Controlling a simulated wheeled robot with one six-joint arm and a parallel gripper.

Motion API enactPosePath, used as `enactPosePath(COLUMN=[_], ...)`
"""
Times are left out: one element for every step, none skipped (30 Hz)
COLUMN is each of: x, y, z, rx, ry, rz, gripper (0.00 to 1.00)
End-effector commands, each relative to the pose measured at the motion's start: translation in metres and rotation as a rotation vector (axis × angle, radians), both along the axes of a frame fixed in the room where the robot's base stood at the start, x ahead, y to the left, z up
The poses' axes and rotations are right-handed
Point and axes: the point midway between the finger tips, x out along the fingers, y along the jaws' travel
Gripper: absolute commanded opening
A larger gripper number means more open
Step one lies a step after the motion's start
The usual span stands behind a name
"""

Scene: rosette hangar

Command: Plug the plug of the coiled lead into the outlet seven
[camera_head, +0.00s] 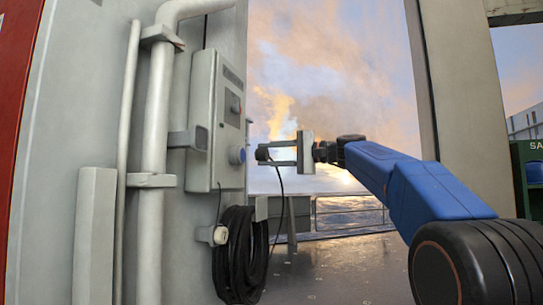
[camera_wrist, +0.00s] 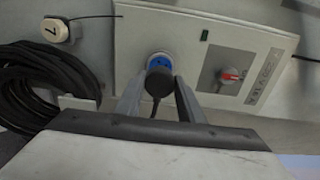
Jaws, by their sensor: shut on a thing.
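My gripper (camera_head: 270,154) is shut on the black plug (camera_head: 262,153) and points left at the grey wall box. In the wrist view the plug (camera_wrist: 158,84) sits between the two fingers, its cable trailing down. The blue outlet (camera_head: 237,155) is on the box face, left of the plug with a small gap between them. In the wrist view the outlet (camera_wrist: 159,62) lies behind the plug, which covers its lower part. The coiled black lead (camera_head: 238,262) hangs below the box.
The grey box (camera_head: 203,120) carries a red-pointed rotary switch (camera_wrist: 229,75) near the outlet. White pipes (camera_head: 157,110) run up the wall at left. A railing (camera_head: 350,212) and open deck floor (camera_head: 335,275) lie behind my arm. A green cabinet (camera_head: 524,190) stands at far right.

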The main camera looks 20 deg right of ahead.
Motion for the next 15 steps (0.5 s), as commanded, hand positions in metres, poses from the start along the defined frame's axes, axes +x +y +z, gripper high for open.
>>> enactPosePath(x=[0.002,0.004,0.005,0.007,0.008,0.01,0.011,0.013,0.014,0.015,0.016,0.017,0.018,0.019,0.02], y=[0.004,0.006,0.009,0.011,0.013,0.015,0.017,0.018,0.021,0.022,0.024,0.025,0.026,0.027,0.028], z=[0.0,0.0,0.0,0.0,0.001,0.001,0.001,0.001,0.0,0.0,0.0,0.0,0.0,0.0,0.0], rx=[0.0,0.001,0.0,0.0,0.0,0.0,0.0,0.001,0.0,0.0,0.0,0.0,0.0,0.0,0.0], ry=[0.0,-0.001,-0.001,-0.001,-0.001,-0.001,-0.001,-0.001,0.0,0.0,0.0,0.0,0.0,0.0,0.0], rz=[0.001,0.002,0.002,0.003,0.002,0.002,0.001,0.001,0.001,0.002,0.002,0.002,0.001,0.001,0.0], gripper=[0.0,0.0,0.0,0.0,0.0,0.0,0.0,0.0,0.0,0.0,0.0,0.0,0.0,0.0,0.0])
